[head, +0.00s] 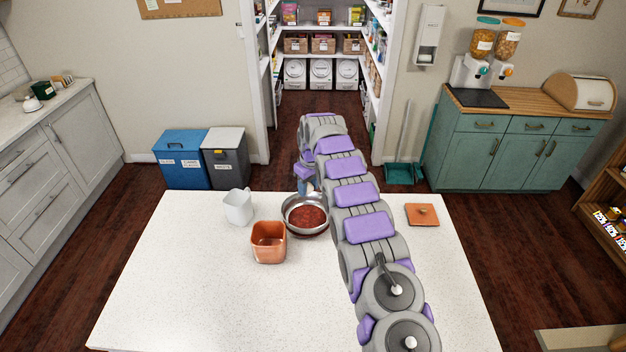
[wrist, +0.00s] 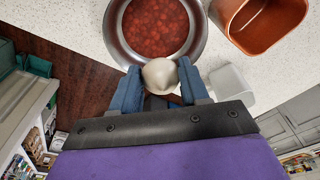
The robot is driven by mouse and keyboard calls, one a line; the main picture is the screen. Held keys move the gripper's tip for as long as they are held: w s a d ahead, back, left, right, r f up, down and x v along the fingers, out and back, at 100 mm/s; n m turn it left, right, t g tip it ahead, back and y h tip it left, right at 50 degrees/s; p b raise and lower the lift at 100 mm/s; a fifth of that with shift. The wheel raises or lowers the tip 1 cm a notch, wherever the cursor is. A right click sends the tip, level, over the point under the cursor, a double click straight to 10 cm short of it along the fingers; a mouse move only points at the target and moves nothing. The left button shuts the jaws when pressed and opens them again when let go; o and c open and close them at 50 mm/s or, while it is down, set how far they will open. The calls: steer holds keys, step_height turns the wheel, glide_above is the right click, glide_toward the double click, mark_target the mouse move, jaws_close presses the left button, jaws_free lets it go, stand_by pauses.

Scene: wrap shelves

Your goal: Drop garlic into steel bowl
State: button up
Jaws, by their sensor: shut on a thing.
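The garlic (wrist: 160,75) is a pale round bulb between the two blue fingers of my gripper (wrist: 160,84) in the wrist view. My gripper is shut on it. The steel bowl (wrist: 197,48) lies just beyond the garlic in the wrist view, with red contents inside. In the head view the steel bowl (head: 292,228) stands on the white table.
A copper square container (head: 268,255) stands in front of the bowl, to its left. A white pitcher (head: 238,207) stands left of the bowl. A copper lid (head: 422,215) lies on the right of the white table (head: 180,290). The table's front left is clear.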

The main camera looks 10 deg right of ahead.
steer(key=shift+w+d+r+p, duration=0.1)
steer(key=shift+w+d+p, duration=0.45)
steer(key=shift+d, duration=0.2)
steer(key=shift+f, duration=0.2)
step_height(320, 180, down, 6)
steer(key=b, duration=0.3)
steer(key=shift+r+b, duration=0.1)
steer(key=shift+b, duration=0.2)
steer(key=o, duration=1.1)
